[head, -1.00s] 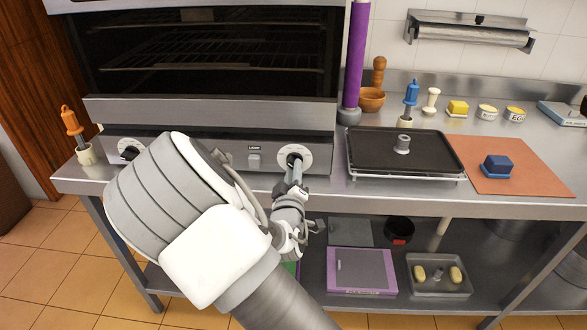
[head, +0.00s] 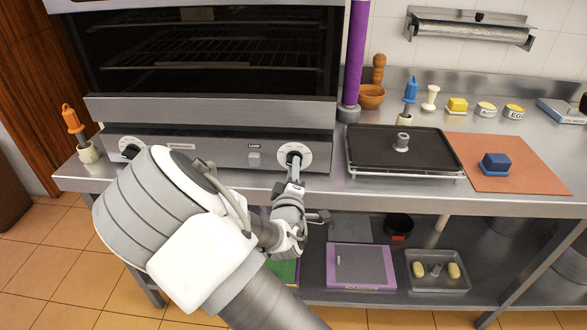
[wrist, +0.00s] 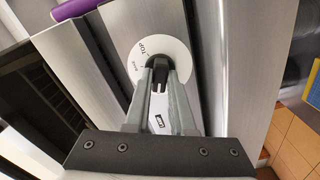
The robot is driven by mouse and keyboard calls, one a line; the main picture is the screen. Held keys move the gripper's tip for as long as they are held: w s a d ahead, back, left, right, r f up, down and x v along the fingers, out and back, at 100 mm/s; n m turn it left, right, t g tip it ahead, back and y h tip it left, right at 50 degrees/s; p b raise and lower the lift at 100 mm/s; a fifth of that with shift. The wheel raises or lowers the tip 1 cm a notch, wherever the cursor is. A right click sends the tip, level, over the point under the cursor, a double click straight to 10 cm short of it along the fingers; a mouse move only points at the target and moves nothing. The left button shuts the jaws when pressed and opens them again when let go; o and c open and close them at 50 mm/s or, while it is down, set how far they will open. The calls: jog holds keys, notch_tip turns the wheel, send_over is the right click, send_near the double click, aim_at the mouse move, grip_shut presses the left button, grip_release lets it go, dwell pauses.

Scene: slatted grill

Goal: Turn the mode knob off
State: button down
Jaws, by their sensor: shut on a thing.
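The mode knob is a black knob (wrist: 157,61) on a round white dial (wrist: 178,50) with printed marks, one reading TOP, in the wrist view. In the head view, the same dial (head: 305,151) is at the right end of the grill's steel front panel. My gripper (head: 293,163) reaches up to it from below. In the wrist view, the two fingers of my gripper (wrist: 158,76) are shut on the knob, one on each side. The fingers hide part of the knob and lower dial, so its exact setting cannot be read.
A second black knob (head: 130,148) is at the panel's left end, with a lamp switch (head: 254,158) between. A purple post (head: 356,60) stands right of the grill. A black tray (head: 385,152) lies on the counter to the right.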

jog(key=shift+f, duration=0.1)
jog(key=c, duration=0.8)
grip_release()
jog(key=shift+o, duration=0.2)
jog(key=s+p, duration=0.4)
jog(key=s, duration=1.3)
jog(key=shift+s+a, duration=0.2)
jog(key=shift+a, duration=0.1)
